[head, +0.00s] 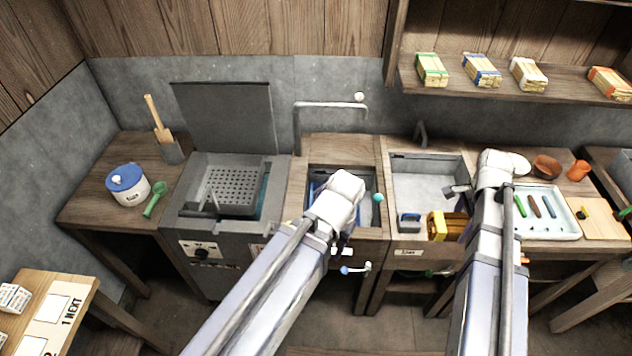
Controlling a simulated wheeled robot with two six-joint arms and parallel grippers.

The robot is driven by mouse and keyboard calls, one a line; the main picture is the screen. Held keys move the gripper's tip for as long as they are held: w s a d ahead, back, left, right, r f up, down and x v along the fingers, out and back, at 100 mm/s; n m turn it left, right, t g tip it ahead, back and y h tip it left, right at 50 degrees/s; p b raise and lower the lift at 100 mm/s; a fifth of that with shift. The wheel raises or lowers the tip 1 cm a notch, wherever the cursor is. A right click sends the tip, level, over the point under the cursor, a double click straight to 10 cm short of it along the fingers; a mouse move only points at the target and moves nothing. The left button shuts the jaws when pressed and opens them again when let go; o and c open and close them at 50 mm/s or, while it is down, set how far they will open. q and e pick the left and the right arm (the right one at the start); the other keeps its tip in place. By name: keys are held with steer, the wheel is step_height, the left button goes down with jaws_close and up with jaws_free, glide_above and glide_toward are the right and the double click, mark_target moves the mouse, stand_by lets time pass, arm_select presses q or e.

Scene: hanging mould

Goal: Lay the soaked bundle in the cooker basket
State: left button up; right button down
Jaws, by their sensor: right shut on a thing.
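The cooker (195,228) stands left of centre with its dark lid raised. Its perforated basket (232,186) sits inside and looks empty. A bundle with a wide yellow band (437,226) is at the front right of the pale sink (428,184). My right gripper (461,214) is over that bundle and shut on it; the wrist partly hides the fingers. My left gripper (341,238) hangs by the front edge of the narrow middle basin (374,178); my arm hides its fingertips.
A tap pipe (330,104) rises behind the middle basin. A blue-grey block (409,222) is beside the yellow bundle. Banded bundles (481,70) lie on the shelf; a white tray (562,222) is right.

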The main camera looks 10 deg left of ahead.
steer(key=shift+s+f+b, duration=0.3)
steer(key=shift+s+b, duration=0.05)
steer(key=shift+b, duration=0.05)
steer(key=shift+f, duration=0.15)
steer(key=shift+w+f+b, duration=0.35)
steer(key=shift+f+b, duration=0.5)
step_height(320, 180, down, 20)
steer(key=b, duration=1.9)
steer(key=shift+s+r+b, duration=0.15)
steer(key=shift+r+b, duration=0.1)
steer(key=shift+b, duration=0.05)
